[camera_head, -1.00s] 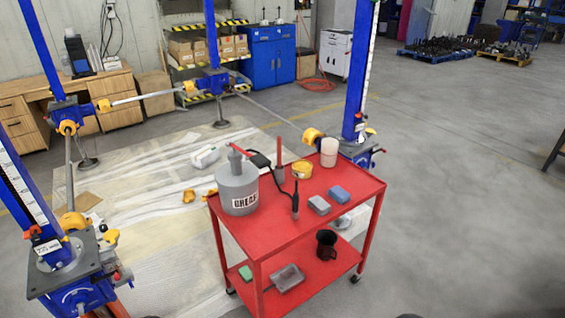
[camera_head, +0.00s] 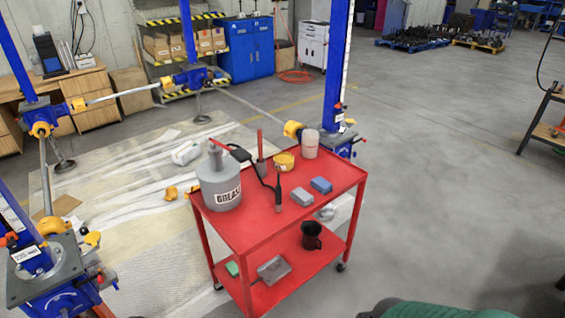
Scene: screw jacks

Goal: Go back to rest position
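Neither of my grippers shows in the head view. A red two-shelf cart (camera_head: 262,233) stands in front of me. On its top are a grey grease can (camera_head: 219,183) with a red handle and black hose, a yellow tape-like roll (camera_head: 284,162), a whitish cup (camera_head: 310,144), a grey block (camera_head: 302,197) and a blue block (camera_head: 321,185). Its lower shelf holds a black mug (camera_head: 311,236), a grey tray (camera_head: 273,270) and a small green block (camera_head: 232,268).
Blue screw jacks stand at the front left (camera_head: 48,268), back left (camera_head: 40,112), back middle (camera_head: 190,76) and behind the cart (camera_head: 338,140), some joined by bars. A blue cabinet (camera_head: 250,50) and shelves stand behind. The floor right of the cart (camera_head: 440,190) is largely clear.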

